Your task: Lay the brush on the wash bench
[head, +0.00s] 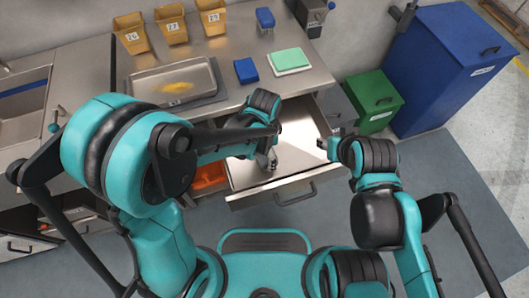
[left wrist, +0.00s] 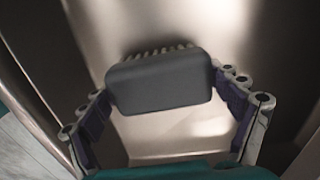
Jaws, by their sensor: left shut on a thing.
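A dark grey brush (left wrist: 160,82) with pale bristles along its far edge shows in the left wrist view, between the two fingers of my left gripper (left wrist: 168,118). The left gripper is shut on it. In the head view the left gripper (head: 268,160) is over the open steel drawer (head: 290,180), and the brush cannot be made out there. A steel bench with a sink (head: 22,105) stands at the far left and looks like the wash bench. My right gripper (head: 326,143) is by the drawer's right side; its fingers are too small to read.
The steel counter (head: 232,105) behind the drawer carries a tray (head: 150,98), a blue block (head: 246,70), a green-topped block (head: 289,60) and numbered yellow bins (head: 172,30). A green bin (head: 374,100) and a large blue bin (head: 440,70) stand at the right.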

